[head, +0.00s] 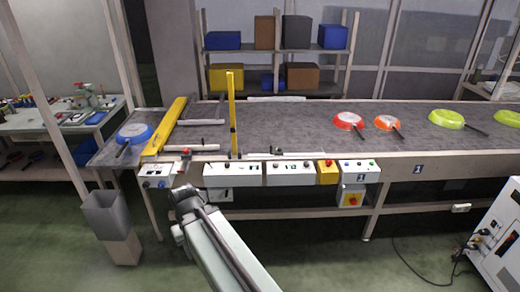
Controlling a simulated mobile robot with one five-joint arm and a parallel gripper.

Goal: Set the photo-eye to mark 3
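A small dark fitting (278,152) sits on a thin pale rail (300,154) along the conveyor's front edge. It may be the photo-eye, but it is too small to be sure. An upright yellow post (232,115) stands to its left at the same edge. No numbered scale marks can be read on the rail. My gripper (187,192) is in front of the conveyor's left part, below and left of the post and apart from the rail. Its fingers are too small and foreshortened to show whether they are open or shut.
White control boxes (233,174) with buttons and a yellow box (327,172) line the conveyor's front. Several pans, including a red one (348,121), lie on the belt (300,135). A yellow bar (165,127) slants across its left end. A grey bin (106,215) stands at left.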

